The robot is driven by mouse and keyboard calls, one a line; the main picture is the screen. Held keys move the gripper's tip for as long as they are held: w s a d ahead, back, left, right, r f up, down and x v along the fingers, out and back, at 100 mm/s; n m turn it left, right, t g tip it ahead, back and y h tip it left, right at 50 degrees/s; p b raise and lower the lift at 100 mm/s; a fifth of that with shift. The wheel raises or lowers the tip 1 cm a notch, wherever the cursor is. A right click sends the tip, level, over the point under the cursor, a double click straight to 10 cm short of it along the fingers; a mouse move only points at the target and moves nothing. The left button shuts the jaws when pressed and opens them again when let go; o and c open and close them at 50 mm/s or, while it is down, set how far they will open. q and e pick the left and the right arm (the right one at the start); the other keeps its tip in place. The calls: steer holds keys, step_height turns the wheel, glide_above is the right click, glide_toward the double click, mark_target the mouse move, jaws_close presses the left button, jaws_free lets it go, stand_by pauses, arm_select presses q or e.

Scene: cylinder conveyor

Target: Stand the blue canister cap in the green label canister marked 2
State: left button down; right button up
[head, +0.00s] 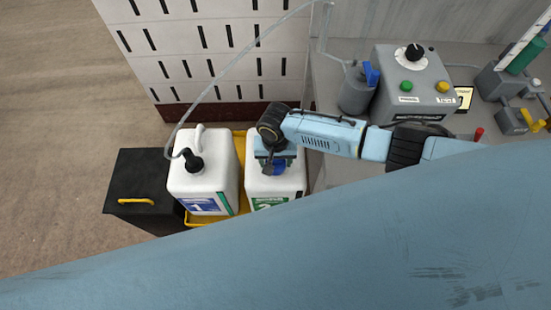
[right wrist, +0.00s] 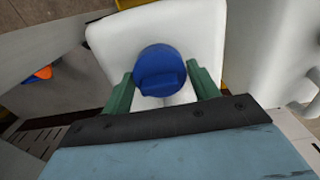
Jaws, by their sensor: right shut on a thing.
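The canister with the green label marked 2 (head: 258,185) is white and stands upright in the head view. My right gripper (head: 274,164) is over its top and is shut on the blue canister cap (head: 279,168). In the right wrist view the round blue cap (right wrist: 160,68) sits between the green fingers of my right gripper (right wrist: 160,88), with the white canister top (right wrist: 105,40) behind it. The canister's mouth is hidden under the cap, so I cannot tell whether the cap rests in it. My left gripper is not in view.
A white canister with a blue label marked 1 (head: 205,181) stands close on the left, with a hose (head: 238,62) running from it. Both canisters stand in a yellow tray (head: 190,222). A black box (head: 135,175) is further left. A grey control box (head: 412,85) stands at right.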

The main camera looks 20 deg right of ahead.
steer(key=shift+f, duration=0.1)
stand_by(0.4)
steer(key=o, duration=1.1)
steer(key=shift+o, duration=0.2)
step_height(320, 180, up, 13)
steer(key=p, duration=0.3)
steer(key=shift+r, duration=0.2)
